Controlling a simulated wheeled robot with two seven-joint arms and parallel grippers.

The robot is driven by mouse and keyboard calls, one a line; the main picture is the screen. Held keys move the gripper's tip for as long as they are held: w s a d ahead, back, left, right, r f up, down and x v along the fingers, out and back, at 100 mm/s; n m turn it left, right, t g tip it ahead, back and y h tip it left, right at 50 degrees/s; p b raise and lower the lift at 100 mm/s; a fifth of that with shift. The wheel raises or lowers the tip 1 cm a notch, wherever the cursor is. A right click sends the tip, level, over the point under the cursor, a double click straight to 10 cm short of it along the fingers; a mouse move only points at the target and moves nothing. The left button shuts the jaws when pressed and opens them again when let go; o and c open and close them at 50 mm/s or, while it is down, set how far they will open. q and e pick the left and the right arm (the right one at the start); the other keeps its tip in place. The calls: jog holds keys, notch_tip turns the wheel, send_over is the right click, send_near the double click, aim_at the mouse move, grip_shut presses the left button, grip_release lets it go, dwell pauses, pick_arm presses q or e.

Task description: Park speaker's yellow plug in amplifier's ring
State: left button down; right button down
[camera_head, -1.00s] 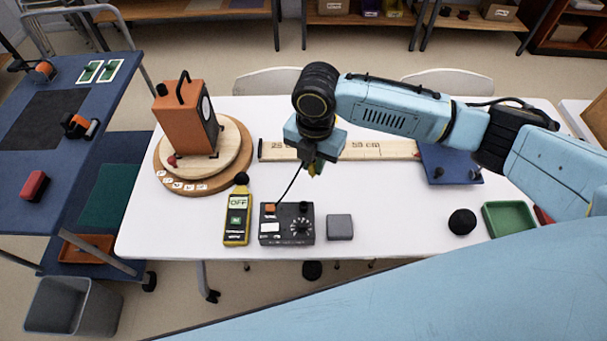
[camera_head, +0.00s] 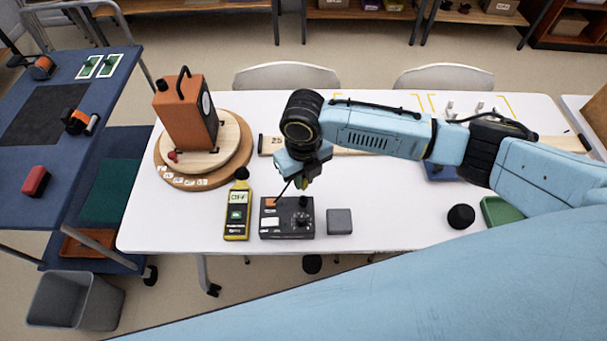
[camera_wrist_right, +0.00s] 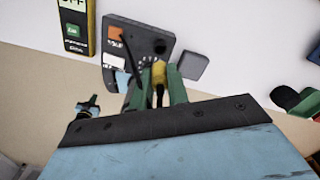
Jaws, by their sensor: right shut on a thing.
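The amplifier (camera_head: 268,232) is a dark grey box with an orange square, a white label and a dial, near the table's front edge. It also shows in the right wrist view (camera_wrist_right: 112,70). A black round fitting (camera_wrist_right: 159,46) is on its top; I cannot tell if this is the ring. My right gripper (camera_head: 303,183) is above the amplifier's back part, shut on the yellow plug (camera_wrist_right: 159,72). A dark cable (camera_head: 284,190) runs down beside the gripper. The orange speaker (camera_head: 183,125) stands on a round wooden turntable at the left. My left gripper is out of view.
A yellow meter (camera_head: 237,222) stands close to the amplifier's left, and a grey block (camera_head: 339,221) to its right. A long wooden ruler (camera_head: 268,147) lies behind. The table's front middle right is clear.

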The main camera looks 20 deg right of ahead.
jog(key=shift+f+b, duration=2.05)
jog(key=shift+f, duration=0.6)
jog(key=shift+w, duration=0.1)
jog(key=shift+f, duration=0.6)
jog(key=c, duration=1.3)
grip_release()
notch_tip(320, 180, up, 14)
jog(key=shift+f+p, duration=0.25)
jog(key=shift+p, duration=0.5)
